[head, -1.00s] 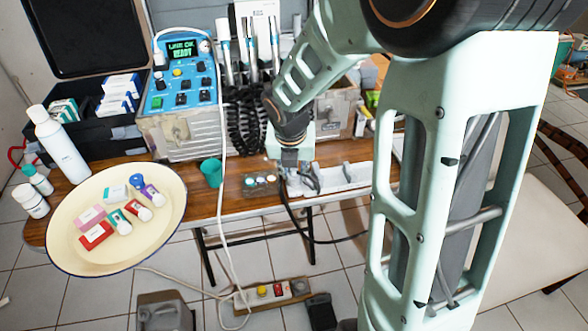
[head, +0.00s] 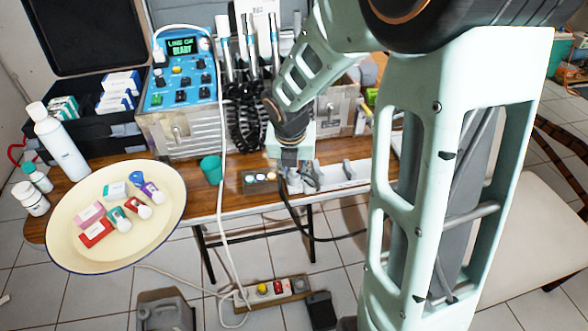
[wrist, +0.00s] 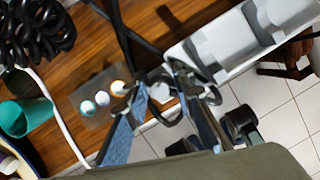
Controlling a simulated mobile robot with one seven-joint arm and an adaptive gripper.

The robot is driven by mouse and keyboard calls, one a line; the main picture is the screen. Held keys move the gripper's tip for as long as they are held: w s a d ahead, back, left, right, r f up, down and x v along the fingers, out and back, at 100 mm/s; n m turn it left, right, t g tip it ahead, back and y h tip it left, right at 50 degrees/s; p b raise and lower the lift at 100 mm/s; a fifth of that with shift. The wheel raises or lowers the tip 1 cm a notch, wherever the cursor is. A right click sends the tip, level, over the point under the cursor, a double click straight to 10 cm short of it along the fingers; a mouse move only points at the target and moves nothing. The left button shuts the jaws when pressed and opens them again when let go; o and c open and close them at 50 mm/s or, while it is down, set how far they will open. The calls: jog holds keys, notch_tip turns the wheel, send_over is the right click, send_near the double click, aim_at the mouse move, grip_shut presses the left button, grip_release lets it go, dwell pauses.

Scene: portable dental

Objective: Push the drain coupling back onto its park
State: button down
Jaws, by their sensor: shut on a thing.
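My gripper (wrist: 168,92) reaches down at the table's front edge; it also shows in the head view (head: 296,184). Its two blue-padded fingers are closed around a small pale piece with a dark hose loop, which looks like the drain coupling (wrist: 160,88). The fingers hide much of it. A pale rail with grey holders (wrist: 238,40) lies just right of the fingertips, and it shows in the head view too (head: 345,174). I cannot tell which part is the park, or whether the coupling touches it.
A small panel with three round buttons (wrist: 100,100) is close left of my fingers. A teal cup (head: 211,169), a cream tray (head: 66,216) and a blue control unit (head: 182,75) stand further left. A dark hose (head: 292,215) hangs over the front edge.

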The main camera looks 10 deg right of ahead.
jog(key=shift+f, duration=0.2)
jog(key=c, duration=1.6)
grip_release()
jog(key=shift+r, duration=0.1)
jog(key=v, duration=0.7)
jog(key=shift+s+r, duration=0.1)
jog(key=shift+r, duration=0.05)
